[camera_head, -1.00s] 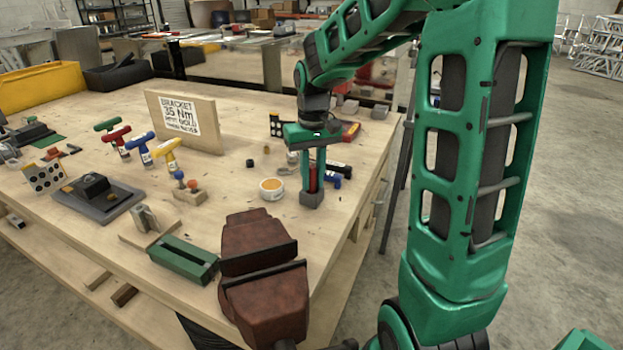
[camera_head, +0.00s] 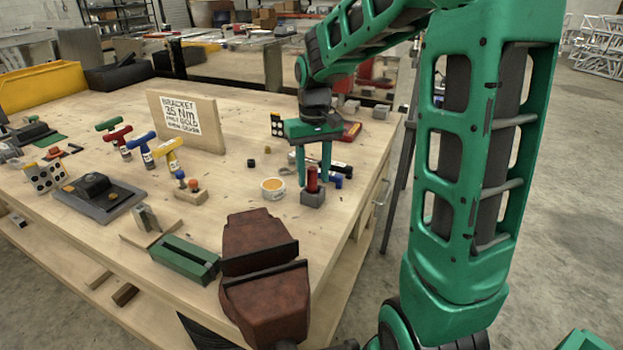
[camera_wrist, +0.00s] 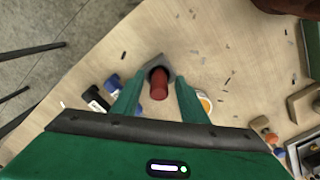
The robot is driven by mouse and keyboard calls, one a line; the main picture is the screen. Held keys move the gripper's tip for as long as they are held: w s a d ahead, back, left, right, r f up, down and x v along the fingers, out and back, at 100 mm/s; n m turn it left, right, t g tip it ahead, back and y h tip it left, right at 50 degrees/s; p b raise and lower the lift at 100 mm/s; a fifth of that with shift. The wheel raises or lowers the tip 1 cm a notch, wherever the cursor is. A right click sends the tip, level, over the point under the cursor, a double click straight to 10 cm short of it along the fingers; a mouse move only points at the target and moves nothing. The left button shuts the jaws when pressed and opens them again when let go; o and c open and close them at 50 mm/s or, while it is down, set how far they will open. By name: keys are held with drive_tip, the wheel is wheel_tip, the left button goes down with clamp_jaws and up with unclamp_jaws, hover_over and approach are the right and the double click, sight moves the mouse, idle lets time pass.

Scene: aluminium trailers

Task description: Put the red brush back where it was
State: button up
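The red brush (camera_head: 312,180) stands upright in a small grey holder block (camera_head: 313,199) near the table's right edge. Only its red handle shows; its lower end is hidden in the block. My gripper (camera_head: 313,172) is open above the block, with one finger on each side of the brush. In the wrist view the brush (camera_wrist: 159,86) sits between the spread fingers (camera_wrist: 158,90), with a gap on both sides. The holder block (camera_wrist: 157,63) shows around the brush's base.
A round tin with orange contents (camera_head: 272,188) stands just left of the block. Blue and black tools (camera_head: 340,172) lie close behind on the right. A brown vise (camera_head: 262,270) is at the front edge. A sign board (camera_head: 188,120) stands further back.

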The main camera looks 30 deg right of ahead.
wheel_tip(320, 180, up, 11)
drive_tip(key=shift+f, duration=0.2)
drive_tip(key=s+d+f+m, duration=0.1)
drive_tip(key=s+f, duration=0.2)
drive_tip(key=s, duration=0.6)
drive_tip(key=s+d+f+m, duration=0.1)
drive_tip(key=s+f, duration=0.3)
drive_tip(key=s, duration=0.5)
drive_tip(key=s+d+f+m, duration=0.1)
drive_tip(key=s+f+m, duration=0.1)
drive_tip(key=s, duration=0.7)
drive_tip(key=shift+s+d+f, duration=0.15)
drive_tip(key=shift+d+f, duration=0.15)
drive_tip(key=shift+f, duration=0.55)
drive_tip(key=shift+w+f, duration=0.25)
drive_tip(key=shift+w, duration=0.3)
